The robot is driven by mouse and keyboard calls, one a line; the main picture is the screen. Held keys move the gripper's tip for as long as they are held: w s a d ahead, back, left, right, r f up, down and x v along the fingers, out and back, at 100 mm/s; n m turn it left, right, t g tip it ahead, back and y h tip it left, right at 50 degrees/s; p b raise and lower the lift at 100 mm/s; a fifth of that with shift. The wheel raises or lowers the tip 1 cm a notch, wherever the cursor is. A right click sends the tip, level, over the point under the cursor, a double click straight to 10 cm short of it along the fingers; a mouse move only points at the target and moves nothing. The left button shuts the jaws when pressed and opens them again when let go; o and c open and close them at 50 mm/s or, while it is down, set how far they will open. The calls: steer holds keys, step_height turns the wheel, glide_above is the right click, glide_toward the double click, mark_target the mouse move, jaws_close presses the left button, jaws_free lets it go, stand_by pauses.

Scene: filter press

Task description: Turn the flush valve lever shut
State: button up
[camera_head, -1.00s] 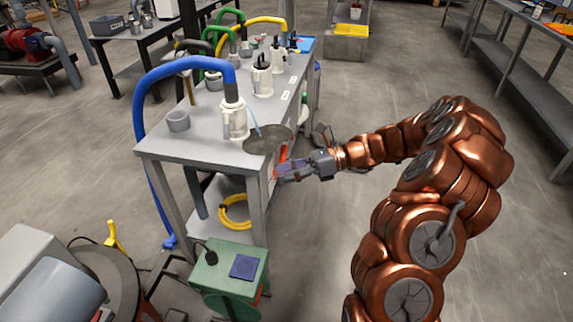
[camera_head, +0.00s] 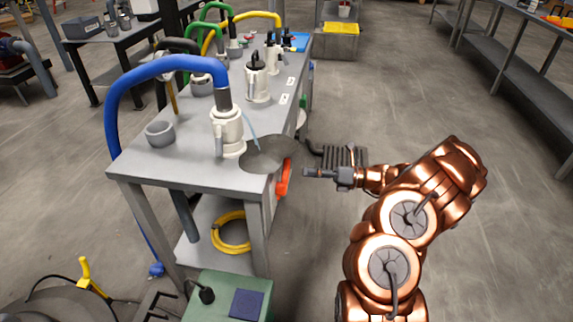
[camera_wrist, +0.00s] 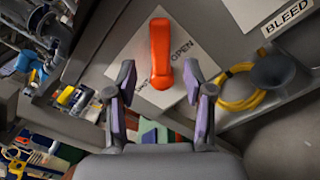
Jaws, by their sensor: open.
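The orange-red flush valve lever (camera_head: 284,177) is on the side of the grey table, below the dark round plates at its edge. In the wrist view the lever (camera_wrist: 160,50) runs up and down the picture in front of a pale plate (camera_wrist: 183,72) that reads OPEN beside it. Other lettering is partly hidden behind the lever. My gripper (camera_head: 308,173) is just right of the lever, with a gap between them in the head view. In the wrist view my gripper (camera_wrist: 160,80) has its two purple-padded fingers apart, one on each side of the lever's line. It holds nothing.
The table top (camera_head: 190,172) carries white pumps, a grey cup (camera_head: 160,133) and a thick blue hose (camera_head: 135,80). A yellow hose coil (camera_head: 231,232) lies on the lower shelf. A green box (camera_head: 225,296) stands in front. The floor to the right is open.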

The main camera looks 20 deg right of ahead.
mark_target(283, 178)
steer(key=b+x, duration=0.1)
steer(key=x, duration=0.5)
steer(key=shift+w, duration=0.15)
steer(key=shift+a, duration=0.1)
steer(key=shift+c, duration=0.2)
jaws_close()
